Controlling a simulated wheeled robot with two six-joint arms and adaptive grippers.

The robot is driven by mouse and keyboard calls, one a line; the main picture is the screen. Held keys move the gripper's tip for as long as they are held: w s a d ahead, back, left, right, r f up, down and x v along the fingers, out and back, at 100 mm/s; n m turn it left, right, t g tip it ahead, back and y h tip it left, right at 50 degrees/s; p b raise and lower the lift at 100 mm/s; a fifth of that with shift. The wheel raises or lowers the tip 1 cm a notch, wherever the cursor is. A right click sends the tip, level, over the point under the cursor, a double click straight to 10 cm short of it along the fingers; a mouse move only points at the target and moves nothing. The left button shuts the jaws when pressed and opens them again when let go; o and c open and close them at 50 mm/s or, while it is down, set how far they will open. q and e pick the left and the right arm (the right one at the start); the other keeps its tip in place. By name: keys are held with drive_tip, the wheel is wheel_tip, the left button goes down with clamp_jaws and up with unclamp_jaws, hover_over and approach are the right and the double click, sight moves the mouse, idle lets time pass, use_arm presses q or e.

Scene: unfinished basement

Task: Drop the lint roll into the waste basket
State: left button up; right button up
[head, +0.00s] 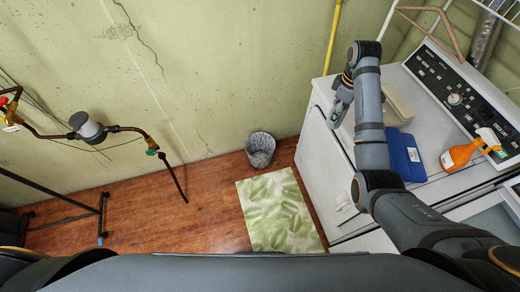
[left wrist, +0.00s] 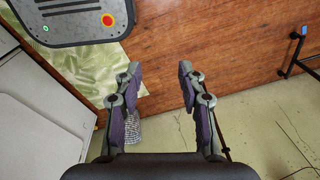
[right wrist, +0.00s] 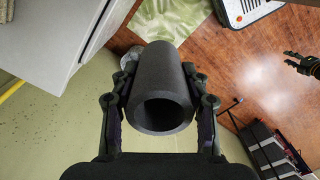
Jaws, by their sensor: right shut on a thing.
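The lint roll (right wrist: 160,88) is a dark grey hollow cylinder. In the right wrist view it sits between the two fingers of my right gripper (right wrist: 158,98), which is shut on it, with its open end facing the camera. In the head view my right gripper (head: 340,108) is above the left edge of the white machine; I cannot make out the roll there. The waste basket (head: 260,146), grey, stands on the floor by the wall, left of and below that gripper. It is partly hidden in the left wrist view (left wrist: 133,128). My left gripper (left wrist: 157,88) is open and empty.
The white washer (head: 322,170) at the right carries a beige box (head: 397,106), a blue box (head: 404,155) and an orange spray bottle (head: 462,154). A green leaf-pattern mat (head: 280,212) lies in front of the basket. Pipes (head: 130,130) run along the left wall.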

use_arm(q)
drive_tip(key=shift+a+f, duration=0.2)
drive_tip(key=shift+a, duration=0.55)
